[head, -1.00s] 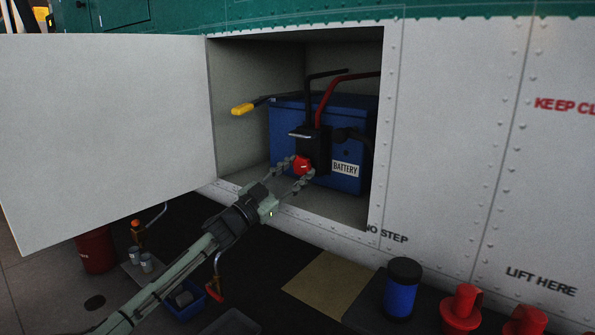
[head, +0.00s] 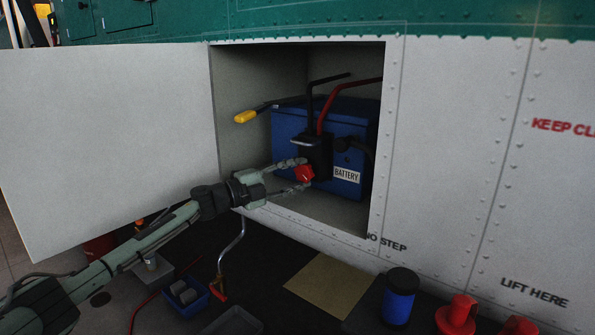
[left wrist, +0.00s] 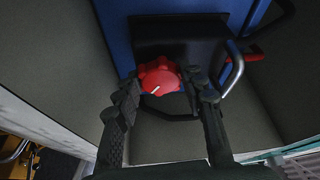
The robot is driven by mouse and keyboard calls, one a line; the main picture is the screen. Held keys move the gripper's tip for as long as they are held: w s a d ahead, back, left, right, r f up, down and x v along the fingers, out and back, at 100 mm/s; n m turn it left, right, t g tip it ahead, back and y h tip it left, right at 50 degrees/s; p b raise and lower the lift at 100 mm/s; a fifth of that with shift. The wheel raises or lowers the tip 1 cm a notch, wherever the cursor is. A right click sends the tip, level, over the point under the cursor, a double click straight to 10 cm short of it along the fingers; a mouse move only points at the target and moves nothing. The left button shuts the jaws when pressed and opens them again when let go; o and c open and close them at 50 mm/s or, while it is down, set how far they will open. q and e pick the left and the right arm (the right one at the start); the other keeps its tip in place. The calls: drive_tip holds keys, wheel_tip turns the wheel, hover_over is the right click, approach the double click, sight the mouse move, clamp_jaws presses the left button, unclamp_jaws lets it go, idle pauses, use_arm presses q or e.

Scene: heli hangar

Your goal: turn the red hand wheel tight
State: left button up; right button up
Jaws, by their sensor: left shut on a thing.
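The red hand wheel (head: 304,174) is a small lobed knob on a black block (head: 316,153) at the front of the blue battery (head: 347,120), inside the open compartment. In the left wrist view the wheel (left wrist: 158,76) faces me, with a short white mark near its lower middle. My left gripper (head: 301,174) reaches in from the left and is shut on the wheel. In the left wrist view its two dark fingers (left wrist: 163,84) stand on either side of the wheel. My right gripper is out of view.
The compartment's white door (head: 105,140) stands open at the left. A yellow-handled lever (head: 246,116), a black cable and a red cable (head: 335,98) are near the battery. Below are a blue bin (head: 183,297), a blue canister (head: 399,298) and red plugs (head: 457,316).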

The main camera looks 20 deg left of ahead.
use_arm(q)
drive_tip(key=shift+r+m+g, duration=0.2)
drive_tip(key=shift+m+g, duration=0.1)
drive_tip(key=shift+m, duration=0.6)
drive_tip(key=shift+m+y, duration=0.5)
drive_tip(key=shift+m, duration=0.4)
drive_tip(key=m+g+y, duration=0.1)
drive_tip(key=m, duration=0.1)
drive_tip(key=shift+r+m, duration=0.15)
drive_tip(key=shift+m, duration=0.25)
drive_tip(key=shift+d+m+y, duration=0.1)
drive_tip(key=shift+m+y, duration=0.7)
drive_tip(key=shift+m, duration=0.6)
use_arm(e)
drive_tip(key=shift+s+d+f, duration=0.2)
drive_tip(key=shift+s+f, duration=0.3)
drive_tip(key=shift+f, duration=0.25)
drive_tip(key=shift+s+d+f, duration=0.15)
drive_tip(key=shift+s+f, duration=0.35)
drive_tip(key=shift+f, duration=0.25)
use_arm(q)
drive_tip(key=o, duration=1.1)
drive_tip(key=shift+o, duration=0.2)
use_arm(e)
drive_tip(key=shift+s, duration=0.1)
